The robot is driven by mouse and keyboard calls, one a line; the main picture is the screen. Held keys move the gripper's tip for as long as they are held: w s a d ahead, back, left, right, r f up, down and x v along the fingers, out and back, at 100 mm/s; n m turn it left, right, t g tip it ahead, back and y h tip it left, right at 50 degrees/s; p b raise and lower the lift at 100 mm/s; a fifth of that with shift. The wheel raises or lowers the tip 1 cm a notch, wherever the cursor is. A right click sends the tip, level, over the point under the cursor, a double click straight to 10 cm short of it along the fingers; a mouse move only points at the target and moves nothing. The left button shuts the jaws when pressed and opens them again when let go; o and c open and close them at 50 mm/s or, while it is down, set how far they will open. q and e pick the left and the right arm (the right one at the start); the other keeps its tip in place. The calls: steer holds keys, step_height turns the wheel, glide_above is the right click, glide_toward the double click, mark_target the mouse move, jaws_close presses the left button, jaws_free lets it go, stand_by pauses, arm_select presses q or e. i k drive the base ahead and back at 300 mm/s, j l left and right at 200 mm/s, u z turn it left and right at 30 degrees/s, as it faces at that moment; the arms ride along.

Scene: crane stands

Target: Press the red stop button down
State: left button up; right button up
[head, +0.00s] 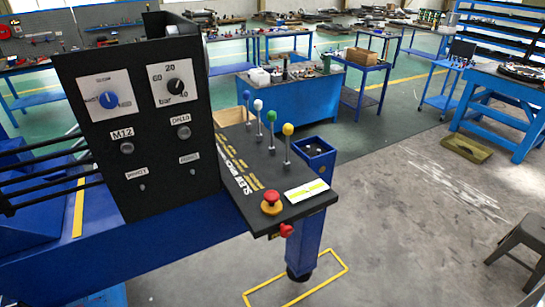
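The red stop button (271,197) is a mushroom cap on a yellow base, near the front corner of the black control panel (240,178). It stands upright above its base, and nothing covers it. Whether it is pressed cannot be told from this view. A second, smaller red knob (287,231) sticks out of the panel's front edge, below the button. Neither of my grippers is in view.
Levers with blue, white, green and yellow (288,129) knobs stand behind the button. A white label plate (306,190) lies to its right. A tall black gauge box (137,120) rises at left. A stool (522,240) stands at far right.

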mark_target(271, 196)
steer(key=i+l+u, duration=0.5)
steer(key=l, duration=0.15)
steer(key=i+l+u, duration=0.25)
steer(key=l, duration=0.15)
steer(key=i+l+u, duration=0.1)
steer(key=l+u, duration=0.2)
steer(key=i+l+u, duration=0.1)
steer(key=l+u, duration=0.15)
steer(key=l, duration=0.35)
steer(key=l+u, duration=0.25)
steer(key=l, duration=0.2)
steer(key=i+l+u, duration=0.1)
steer(key=l+u, duration=0.15)
steer(key=l, duration=0.25)
steer(key=l+u, duration=0.25)
steer(key=u, duration=0.15)
steer(key=k+l+u, duration=0.1)
steer(key=u, duration=0.3)
steer(key=k+l+u, duration=0.1)
steer(key=l+u, duration=0.3)
